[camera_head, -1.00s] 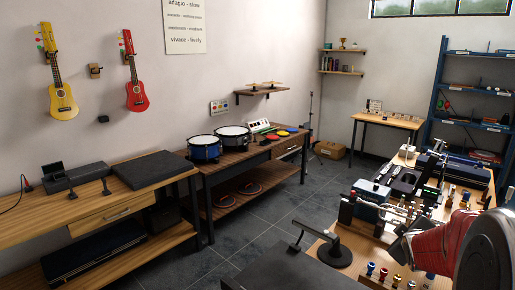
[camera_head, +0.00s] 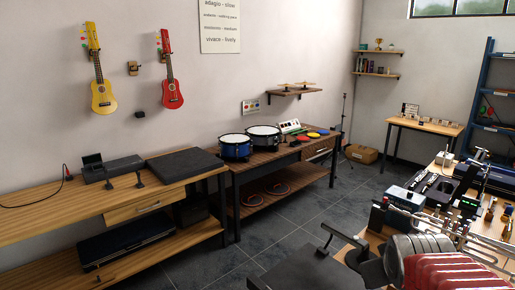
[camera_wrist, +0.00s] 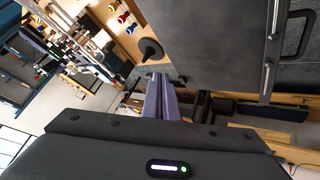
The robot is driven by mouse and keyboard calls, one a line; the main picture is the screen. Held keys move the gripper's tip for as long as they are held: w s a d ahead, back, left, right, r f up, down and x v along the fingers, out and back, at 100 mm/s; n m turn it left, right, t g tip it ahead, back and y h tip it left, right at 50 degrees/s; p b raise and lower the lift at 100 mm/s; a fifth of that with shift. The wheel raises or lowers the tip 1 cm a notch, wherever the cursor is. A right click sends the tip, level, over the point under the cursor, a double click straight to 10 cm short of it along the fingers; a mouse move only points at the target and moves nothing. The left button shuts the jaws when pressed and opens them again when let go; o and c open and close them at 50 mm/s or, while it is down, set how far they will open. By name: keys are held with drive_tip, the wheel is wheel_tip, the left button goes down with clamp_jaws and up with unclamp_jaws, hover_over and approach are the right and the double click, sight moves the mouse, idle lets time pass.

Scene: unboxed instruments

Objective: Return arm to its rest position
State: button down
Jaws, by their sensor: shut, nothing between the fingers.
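My arm shows in the head view at the bottom right, as a red ribbed link (camera_head: 450,273) with a grey rounded part (camera_head: 408,247) beside it. My gripper's fingertips cannot be made out there. In the wrist view my gripper (camera_wrist: 160,90) shows two purple-grey fingers lying together, shut with nothing between them. The fingers are over a dark flat surface and a patch of floor, apart from the bench.
A crowded workbench (camera_head: 350,257) with instruments stands close by at the right. At the left are a wooden bench (camera_head: 80,209) and a dark table with drums (camera_head: 235,146). Tiled floor (camera_head: 295,222) is clear between them. A bench with colored knobs shows in the wrist view (camera_wrist: 108,28).

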drive_tip(key=s+a+f+m+g+y, duration=0.1)
drive_tip(key=s+a+g+y, duration=0.1)
drive_tip(key=s+a, duration=1)
drive_tip(key=shift+s+a+f+m+y, duration=0.3)
drive_tip(key=shift+s+y, duration=0.2)
drive_tip(key=shift+s, duration=0.75)
